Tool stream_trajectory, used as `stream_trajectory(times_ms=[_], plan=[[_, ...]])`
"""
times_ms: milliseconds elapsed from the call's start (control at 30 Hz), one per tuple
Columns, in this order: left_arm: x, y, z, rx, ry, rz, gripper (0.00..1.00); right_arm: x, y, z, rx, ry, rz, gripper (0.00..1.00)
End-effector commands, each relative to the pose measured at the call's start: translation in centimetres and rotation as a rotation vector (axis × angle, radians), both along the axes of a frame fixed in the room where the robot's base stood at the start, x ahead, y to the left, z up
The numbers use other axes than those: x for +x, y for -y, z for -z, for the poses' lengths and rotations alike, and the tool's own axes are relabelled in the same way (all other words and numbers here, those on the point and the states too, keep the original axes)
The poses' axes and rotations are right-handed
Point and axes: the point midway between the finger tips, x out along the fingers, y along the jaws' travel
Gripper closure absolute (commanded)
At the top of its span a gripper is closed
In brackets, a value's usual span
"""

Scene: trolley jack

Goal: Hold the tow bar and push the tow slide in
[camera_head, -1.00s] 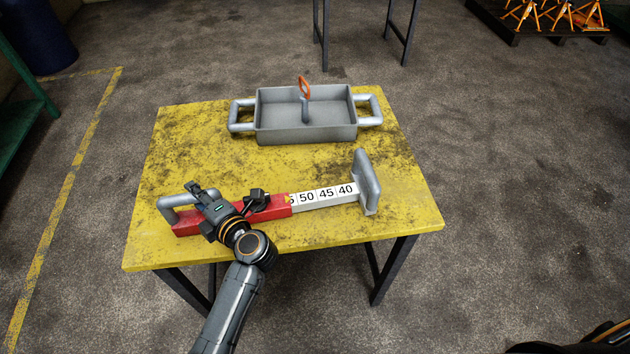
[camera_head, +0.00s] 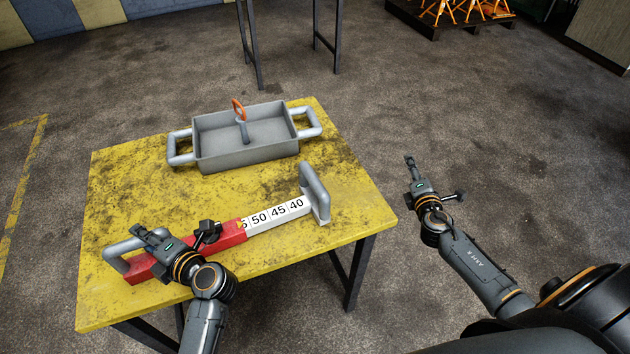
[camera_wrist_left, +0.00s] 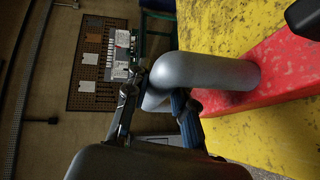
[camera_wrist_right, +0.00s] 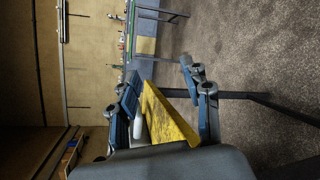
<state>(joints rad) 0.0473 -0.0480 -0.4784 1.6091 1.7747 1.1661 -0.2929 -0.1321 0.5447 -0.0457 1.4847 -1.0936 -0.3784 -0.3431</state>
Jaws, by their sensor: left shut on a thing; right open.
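The tow bar is a red sleeve (camera_head: 148,268) lying on the yellow table, with a grey loop handle at its left end. The white tow slide (camera_head: 279,213), marked with numbers, sticks out of the sleeve to the right and ends in an upright grey handle (camera_head: 314,192). My left gripper (camera_head: 138,232) is shut on the grey loop handle, which shows close in the left wrist view (camera_wrist_left: 222,72). My right gripper (camera_head: 410,162) is open and empty, right of the table and apart from the slide. The right wrist view shows its spread fingers (camera_wrist_right: 160,98).
Orange stands (camera_head: 465,8) sit on a pallet far back. Open floor surrounds the table's right side.

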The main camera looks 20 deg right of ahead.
Motion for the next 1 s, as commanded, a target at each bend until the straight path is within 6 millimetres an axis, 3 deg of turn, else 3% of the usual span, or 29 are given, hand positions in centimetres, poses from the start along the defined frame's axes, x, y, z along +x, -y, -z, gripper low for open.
stream_trajectory(times_ms=[33,200,300,400,500,667,767,1000], plan=[[0.0,0.0,0.2,0.0,-0.002,0.0,1.0,-1.4,-4.7,1.7,-0.089,-0.049,-0.094,0.52],[0.0,0.1,0.2,-0.001,-0.002,0.001,1.0,-3.8,-14.8,-1.1,-0.479,-0.042,-0.319,0.52],[0.0,0.0,0.2,-0.001,-0.002,0.001,1.0,-5.6,-19.7,-3.0,-0.664,-0.007,-0.406,0.52],[0.0,0.0,0.2,-0.001,-0.003,0.0,1.0,-7.1,-23.3,-4.8,-0.807,0.032,-0.458,0.52],[0.0,0.0,0.2,-0.001,-0.003,0.0,1.0,-8.3,-25.6,-6.1,-0.899,0.063,-0.485,0.52],[0.0,0.0,0.1,0.0,-0.002,0.0,1.0,-9.2,-27.1,-4.8,-0.907,0.038,-0.513,0.52],[0.0,0.0,0.1,0.0,-0.002,0.0,1.0,-8.2,-27.3,-4.8,-0.908,0.038,-0.513,0.52],[0.0,0.0,0.1,0.0,-0.002,0.0,1.0,-3.4,-27.6,-4.8,-0.905,0.04,-0.512,0.52]])
